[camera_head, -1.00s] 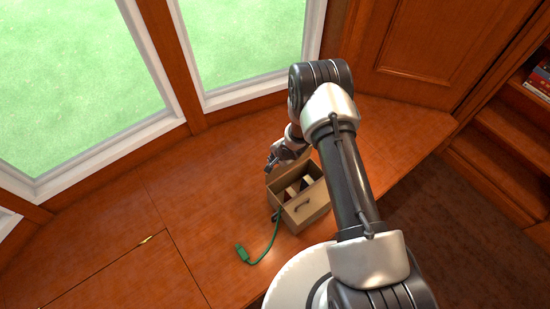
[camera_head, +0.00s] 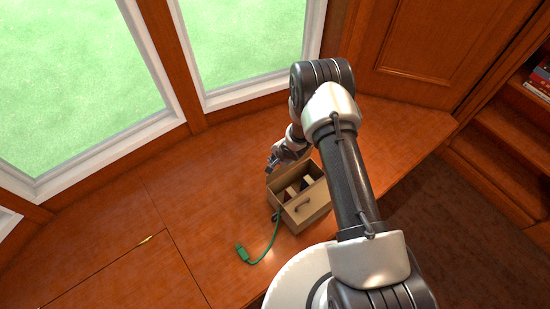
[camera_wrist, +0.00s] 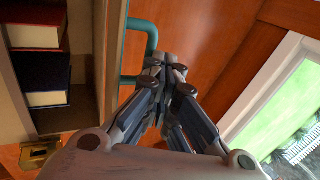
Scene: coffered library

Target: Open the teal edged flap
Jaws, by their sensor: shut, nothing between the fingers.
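The small tan box (camera_head: 311,211) sits on the wooden counter, with its top open in the head view. In the wrist view, a tan panel (camera_wrist: 104,45) at its side has a teal edge (camera_wrist: 124,40) and a teal loop (camera_wrist: 152,38) sticking out. I take this panel for the flap. My gripper (camera_wrist: 172,72) is shut and empty, with its tips close to the loop; I cannot tell whether they touch it. In the head view my gripper (camera_head: 272,163) is at the box's far left side, and the teal parts are not discernible.
A red book (camera_wrist: 38,30) and a blue book (camera_wrist: 48,78) lie inside the box. A brass fitting (camera_wrist: 40,155) is at its lower corner in the wrist view. A green cable (camera_head: 265,252) lies in front of the box. The counter (camera_head: 185,195) is clear to the left; windows are behind.

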